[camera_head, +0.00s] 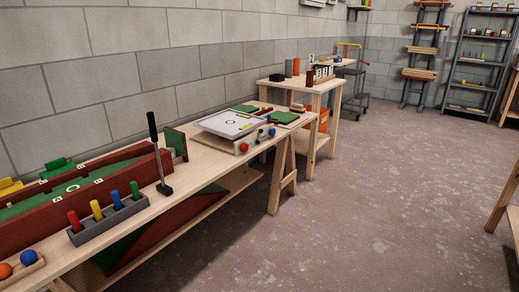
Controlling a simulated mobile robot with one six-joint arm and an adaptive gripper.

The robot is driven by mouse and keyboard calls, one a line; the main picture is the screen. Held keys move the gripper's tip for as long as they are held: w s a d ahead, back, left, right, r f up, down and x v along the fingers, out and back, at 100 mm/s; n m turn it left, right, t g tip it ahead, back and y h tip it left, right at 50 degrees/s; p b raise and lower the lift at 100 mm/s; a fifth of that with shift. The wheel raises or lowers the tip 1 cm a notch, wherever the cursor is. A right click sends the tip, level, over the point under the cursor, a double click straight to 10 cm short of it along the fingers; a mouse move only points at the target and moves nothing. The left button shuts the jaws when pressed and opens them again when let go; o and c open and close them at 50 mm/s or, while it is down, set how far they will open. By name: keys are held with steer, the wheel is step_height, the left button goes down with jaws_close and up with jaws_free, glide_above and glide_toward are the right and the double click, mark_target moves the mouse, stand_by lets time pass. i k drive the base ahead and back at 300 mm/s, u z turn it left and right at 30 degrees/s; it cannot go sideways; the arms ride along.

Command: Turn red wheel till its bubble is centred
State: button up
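My gripper is not in view.
The near bench holds a grey rack (107,218) of coloured pegs, a black upright lever (155,145) and dark red battens (85,205). A second wooden table (300,84) stands behind. Shelves (485,60) line the far wall.

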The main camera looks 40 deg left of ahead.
mark_target(244, 148)
steer(key=u, duration=0.55)
steer(key=i, duration=0.95)
steer(key=u, duration=1.4)
steer(key=i, duration=1.05)
steer(key=u, duration=0.5)
steer(key=k, duration=0.8)
steer(key=u, duration=0.05)
